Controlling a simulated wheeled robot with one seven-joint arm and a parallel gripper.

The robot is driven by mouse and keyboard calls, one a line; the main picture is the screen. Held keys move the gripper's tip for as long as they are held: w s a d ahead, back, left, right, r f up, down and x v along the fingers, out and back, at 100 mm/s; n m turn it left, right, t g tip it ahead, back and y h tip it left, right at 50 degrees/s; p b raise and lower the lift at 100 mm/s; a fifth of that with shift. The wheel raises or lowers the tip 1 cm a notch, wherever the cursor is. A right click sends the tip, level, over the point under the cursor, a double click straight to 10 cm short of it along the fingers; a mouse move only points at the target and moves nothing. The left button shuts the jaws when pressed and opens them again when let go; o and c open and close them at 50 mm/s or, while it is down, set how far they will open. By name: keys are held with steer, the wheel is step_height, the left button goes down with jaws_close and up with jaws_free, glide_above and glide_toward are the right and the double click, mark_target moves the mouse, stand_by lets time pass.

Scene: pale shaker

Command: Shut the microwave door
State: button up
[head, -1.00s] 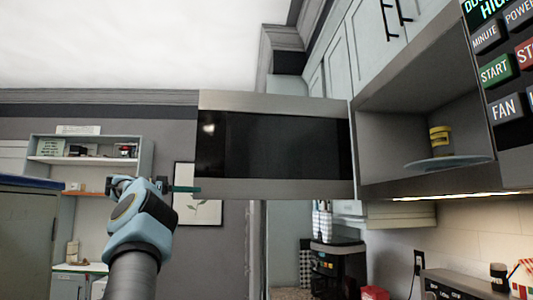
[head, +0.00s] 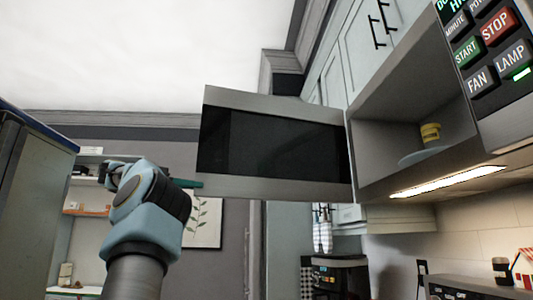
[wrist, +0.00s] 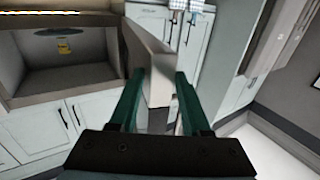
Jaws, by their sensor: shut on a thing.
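The microwave door (head: 280,145) stands wide open in the head view, swung out to the left of the microwave (head: 378,130). It has a dark window in a grey frame. My gripper (head: 197,184) is at the door's lower free-end corner. In the wrist view my gripper's green fingers (wrist: 158,82) straddle the free end of the door (wrist: 148,42) and are shut on it. The microwave cavity (wrist: 55,75) is open at the upper left there. Inside it, a yellow container (head: 430,133) stands on a round plate (head: 410,157).
The microwave's button panel (head: 490,50) is at the right. Pale cabinets (head: 365,45) are above and behind the door. A coffee machine (head: 338,277) stands on the counter below. A tall grey unit (head: 30,200) is at the far left.

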steer(key=shift+n+t+y, duration=0.4)
steer(key=shift+n+t, duration=0.1)
steer(key=shift+t, duration=0.2)
steer(key=s+d+b, duration=0.1)
steer(key=s+b, duration=0.2)
steer(key=s+d+b, duration=0.1)
steer(key=s+b, duration=0.3)
steer(key=s+d+b, duration=0.2)
steer(key=s+b, duration=0.2)
steer(key=shift+d+f, duration=0.1)
steer(key=shift+f, duration=0.05)
steer(key=shift+c, duration=0.2)
steer(key=shift+s, duration=0.15)
steer(key=shift+n+t+y, duration=0.5)
steer(key=shift+t+y, duration=0.1)
steer(key=shift+t, duration=0.1)
steer(key=s+d+b, duration=0.2)
steer(key=s+b, duration=0.1)
steer(key=s+d+b, duration=0.1)
steer(key=s+b, duration=0.2)
steer(key=b, duration=0.1)
steer(key=s+d+b, duration=0.2)
steer(key=s+b, duration=0.1)
steer(key=shift+s+d+f, duration=0.15)
steer(key=shift+s+d, duration=0.05)
steer(key=shift+d, duration=0.15)
steer(key=shift+c, duration=0.2)
steer(key=shift+s+d+r+b, duration=0.25)
steer(key=shift+s+b, duration=0.15)
